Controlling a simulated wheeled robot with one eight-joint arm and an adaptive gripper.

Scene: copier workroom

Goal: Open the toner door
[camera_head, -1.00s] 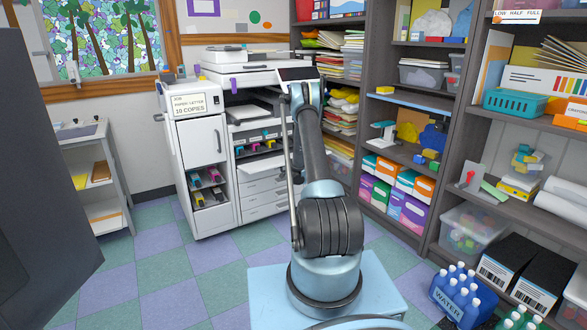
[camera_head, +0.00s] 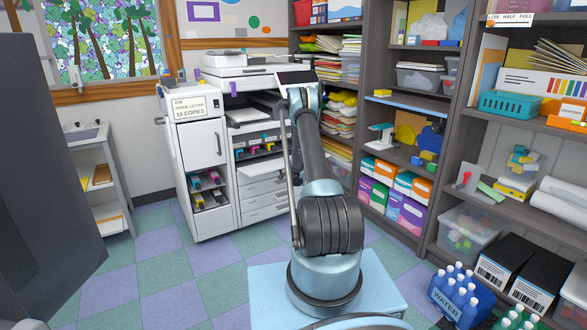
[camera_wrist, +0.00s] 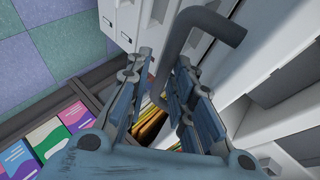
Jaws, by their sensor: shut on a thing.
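The copier (camera_head: 270,75) stands against the back wall, left of the shelves. Coloured toner cartridges (camera_head: 262,142) show in a recess on its front, beside my arm. My gripper (camera_wrist: 165,75) is hidden behind my arm in the head view. In the wrist view its blue-grey fingers are shut on a bent dark grey handle (camera_wrist: 215,27), which passes down between them. White panels lie around the handle. I cannot make out the toner door's outline or how far it stands open, as my arm covers that part of the copier.
A white cabinet (camera_head: 203,145) with its own dark handle adjoins the copier on the left. Shelves (camera_head: 395,153) stand close on the right, with coloured boxes (camera_wrist: 75,115) low down. Water bottles (camera_head: 462,290) stand on the floor at right. Tiled floor (camera_head: 150,275) is clear at left.

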